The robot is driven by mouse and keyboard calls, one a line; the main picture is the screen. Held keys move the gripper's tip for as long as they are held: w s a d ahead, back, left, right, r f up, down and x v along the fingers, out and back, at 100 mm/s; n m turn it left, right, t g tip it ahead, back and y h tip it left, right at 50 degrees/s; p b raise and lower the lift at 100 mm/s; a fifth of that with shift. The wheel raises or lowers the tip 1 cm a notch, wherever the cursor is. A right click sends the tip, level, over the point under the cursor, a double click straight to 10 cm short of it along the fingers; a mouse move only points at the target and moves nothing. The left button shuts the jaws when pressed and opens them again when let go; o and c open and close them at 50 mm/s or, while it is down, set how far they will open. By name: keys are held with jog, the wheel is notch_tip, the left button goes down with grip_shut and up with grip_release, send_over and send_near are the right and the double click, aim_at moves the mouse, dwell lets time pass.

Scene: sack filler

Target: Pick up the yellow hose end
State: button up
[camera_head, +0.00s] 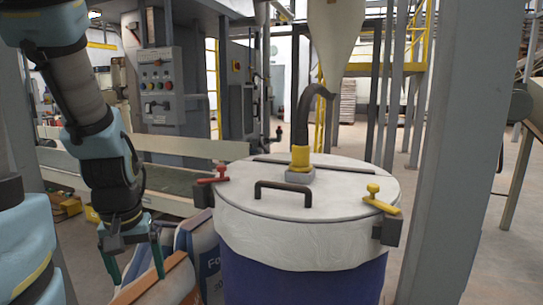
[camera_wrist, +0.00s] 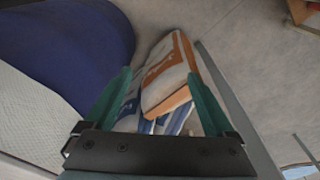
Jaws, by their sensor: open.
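The yellow hose end (camera_head: 300,157) is the bottom of a dark curved hose (camera_head: 306,115). It stands upright on a grey square fitting (camera_head: 300,174) on the white drum lid (camera_head: 340,190), behind the black handle. The wrist view does not show the hose end. My gripper (camera_head: 134,268) hangs low at the left of the drum, well apart from the hose end. Its green fingers are spread and nothing is held. In the wrist view, my gripper (camera_wrist: 158,82) points down towards sacks with orange and blue print (camera_wrist: 165,78).
The lid carries a black handle (camera_head: 284,188), a red clamp (camera_head: 213,176) at left and a yellow clamp (camera_head: 381,202) at right. The blue drum (camera_head: 300,282) stands beside the sacks. A grey post (camera_head: 453,150) rises at right. A control panel (camera_head: 158,90) stands behind my arm.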

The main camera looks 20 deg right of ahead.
jog(key=w+r+t+p, duration=0.1)
jog(key=w+r+p, duration=0.2)
jog(key=r+p, duration=0.75)
jog(key=w+d+r+m+t+h+b, duration=0.1)
jog(key=w+d+r+t+h, duration=0.15)
jog(key=w+d, duration=0.55)
notch_tip(320, 180, up, 14)
jog(key=n+t, duration=0.2)
jog(key=t, duration=0.6)
send_over(306, 133)
jog(key=s+a, duration=0.1)
jog(key=a, duration=0.1)
jog(key=s+d+f+y, duration=0.2)
jog(key=s+d+y, duration=0.1)
jog(key=s, duration=0.3)
jog(key=shift+n+g, duration=0.3)
jog(key=shift+g, duration=0.15)
jog(key=x, duration=0.4)
jog(key=shift+w+a+r+p, duration=0.1)
jog(key=shift+w+a+p, duration=0.15)
jog(key=shift+w+p, duration=0.05)
jog(key=p+x, duration=0.1)
jog(key=x, duration=0.5)
jog(key=shift+a+p, duration=0.25)
jog(key=shift+p, duration=0.1)
jog(key=shift+s, duration=0.1)
